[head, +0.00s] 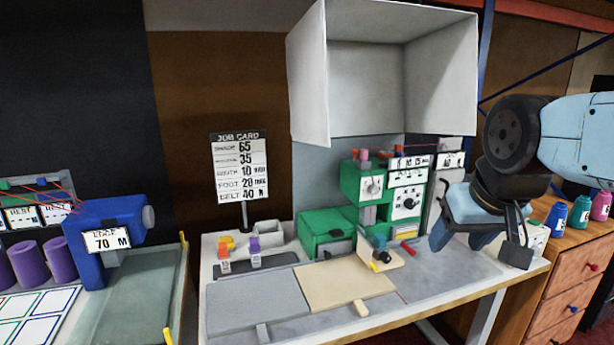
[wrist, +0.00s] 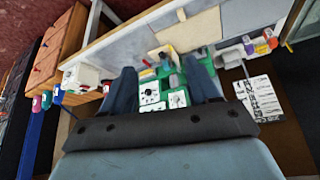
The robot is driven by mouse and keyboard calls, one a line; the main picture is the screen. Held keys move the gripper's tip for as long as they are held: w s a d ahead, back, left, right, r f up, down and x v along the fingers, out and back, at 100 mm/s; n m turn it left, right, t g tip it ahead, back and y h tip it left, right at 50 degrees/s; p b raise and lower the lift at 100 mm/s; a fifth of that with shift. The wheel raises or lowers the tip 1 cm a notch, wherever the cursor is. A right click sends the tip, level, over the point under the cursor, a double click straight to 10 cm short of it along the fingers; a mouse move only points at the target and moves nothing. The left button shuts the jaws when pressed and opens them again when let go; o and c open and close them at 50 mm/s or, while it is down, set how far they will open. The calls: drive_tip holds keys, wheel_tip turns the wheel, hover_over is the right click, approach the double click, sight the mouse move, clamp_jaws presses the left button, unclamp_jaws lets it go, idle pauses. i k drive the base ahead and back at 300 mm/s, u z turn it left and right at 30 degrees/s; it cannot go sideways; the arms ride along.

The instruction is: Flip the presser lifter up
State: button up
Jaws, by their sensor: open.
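The green sewing machine (head: 375,190) stands on the right part of the worktable, with dials and white label plates on its front. A red lever-like piece (head: 408,248) is low at its right side; I cannot tell for sure that it is the presser lifter. My gripper (head: 478,245) is to the right of the machine, above the table's right end, open and empty. In the wrist view my gripper (wrist: 162,68) has its two fingers spread, with the machine (wrist: 165,92) seen between and beyond them. The presser foot itself is too small to make out.
The job card (head: 239,160) stands behind. A white hood (head: 375,80) hangs above. Bottles (head: 579,215) stand on the drawer cabinet at right. The table's front is mostly clear.

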sight(390, 244)
drive_tip(key=z, duration=0.35)
drive_tip(key=i, duration=1.1)
drive_tip(key=z, duration=0.2)
